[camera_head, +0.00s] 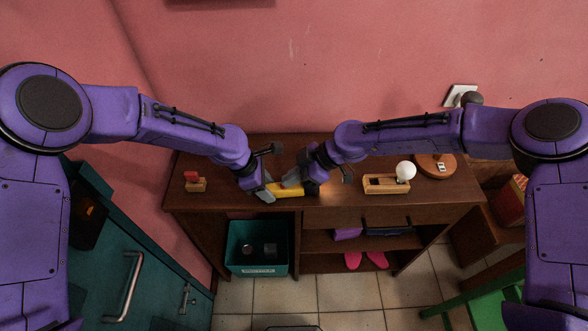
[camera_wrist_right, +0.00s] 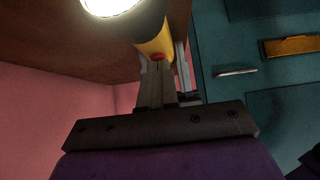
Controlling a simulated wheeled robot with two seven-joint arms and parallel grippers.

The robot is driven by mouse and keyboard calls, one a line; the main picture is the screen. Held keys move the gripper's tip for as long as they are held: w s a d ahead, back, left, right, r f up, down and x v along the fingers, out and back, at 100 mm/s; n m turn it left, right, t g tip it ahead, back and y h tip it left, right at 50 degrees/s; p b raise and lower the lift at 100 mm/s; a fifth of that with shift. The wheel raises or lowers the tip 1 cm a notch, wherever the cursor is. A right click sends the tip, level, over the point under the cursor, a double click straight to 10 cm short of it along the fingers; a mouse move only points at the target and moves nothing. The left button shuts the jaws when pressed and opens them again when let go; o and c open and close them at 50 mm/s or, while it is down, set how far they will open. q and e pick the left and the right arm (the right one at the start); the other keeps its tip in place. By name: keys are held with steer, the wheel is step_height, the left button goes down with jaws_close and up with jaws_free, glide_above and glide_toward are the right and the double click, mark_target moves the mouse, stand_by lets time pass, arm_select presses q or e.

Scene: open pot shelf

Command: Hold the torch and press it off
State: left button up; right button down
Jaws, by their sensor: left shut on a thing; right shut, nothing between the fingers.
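The torch has a yellow body (camera_head: 290,190) and a dark head (camera_head: 312,187). It lies roughly level over the front of the wooden desk. My left gripper (camera_head: 267,190) is shut on the torch body near its left end. My right gripper (camera_head: 301,182) is shut and empty, close behind the torch. In the right wrist view, its fingertips (camera_wrist_right: 158,68) are at the red button (camera_wrist_right: 157,57) on the yellow body (camera_wrist_right: 153,40). I cannot tell whether they touch it. The torch lens (camera_wrist_right: 112,6) glows bright white at the top edge.
A teal bin (camera_head: 257,248) is below.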

steer(key=shift+f, duration=0.15)
arm_select(q)
steer(key=shift+s, duration=0.1)
arm_select(e)
steer(key=shift+s+f, duration=0.15)
steer(key=shift+f, duration=0.6)
arm_select(q)
steer(key=shift+s+d+r, duration=0.1)
steer(key=shift+s+r, duration=0.05)
arm_select(e)
steer(key=shift+s+d+f, duration=0.1)
steer(key=shift+s+f, duration=0.05)
steer(key=shift+s, duration=0.05)
steer(key=shift+r, duration=0.4)
steer(key=r, duration=0.5)
steer(key=shift+w+d+r, duration=0.2)
steer(key=shift+w+d, duration=0.05)
arm_select(q)
steer(key=shift+f, duration=0.3)
arm_select(e)
steer(key=v, duration=0.9)
